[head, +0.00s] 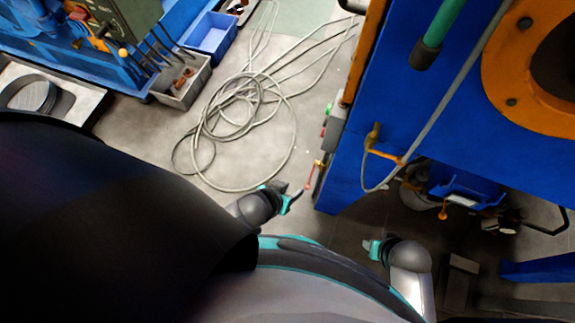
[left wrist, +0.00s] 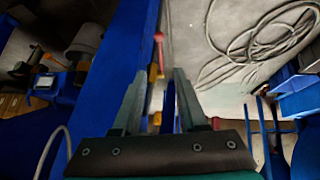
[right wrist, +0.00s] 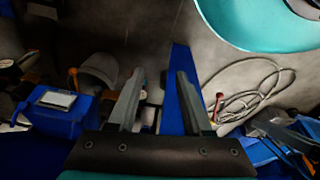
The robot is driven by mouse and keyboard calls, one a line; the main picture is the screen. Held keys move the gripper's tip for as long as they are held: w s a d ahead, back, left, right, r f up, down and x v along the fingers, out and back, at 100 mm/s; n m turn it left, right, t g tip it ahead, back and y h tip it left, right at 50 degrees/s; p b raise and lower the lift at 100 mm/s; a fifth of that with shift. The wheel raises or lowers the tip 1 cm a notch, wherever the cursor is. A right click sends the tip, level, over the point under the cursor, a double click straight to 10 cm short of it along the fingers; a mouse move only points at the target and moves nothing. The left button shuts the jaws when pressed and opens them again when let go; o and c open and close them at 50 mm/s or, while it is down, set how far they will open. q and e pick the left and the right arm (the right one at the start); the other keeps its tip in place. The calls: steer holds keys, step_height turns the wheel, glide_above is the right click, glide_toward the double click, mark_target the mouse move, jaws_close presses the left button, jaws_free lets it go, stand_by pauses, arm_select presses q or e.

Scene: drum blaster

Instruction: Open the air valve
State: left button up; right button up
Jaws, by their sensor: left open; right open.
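A small brass-coloured valve (head: 319,164) with a thin red handle (head: 308,181) sits at the lower left edge of the blue machine. In the left wrist view, the red handle (left wrist: 159,42) and the yellow valve body (left wrist: 153,73) appear between and beyond my finger tips. My left gripper (head: 292,198) is open and empty, just below and left of the red handle in the head view, and seems apart from it. My right gripper (head: 370,247) is open and empty, lower right of the valve, over dark floor. A red piece (right wrist: 219,99), perhaps the handle, shows in the right wrist view.
The blue machine (head: 400,95) fills the upper right, with a hose (head: 437,110) looping to a yellow fitting (head: 374,138). A coiled grey cable (head: 240,105) lies on the floor. A grey bin (head: 182,82) and a blue bin (head: 210,35) stand at the upper left.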

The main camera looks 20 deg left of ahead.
steer(key=shift+s+d+f+p, duration=0.2)
steer(key=shift+s+f+p, duration=0.1)
steer(key=shift+f, duration=0.3)
steer(key=shift+s+d+f+p, duration=0.15)
steer(key=shift+s+f, duration=0.15)
steer(key=shift+f, duration=0.3)
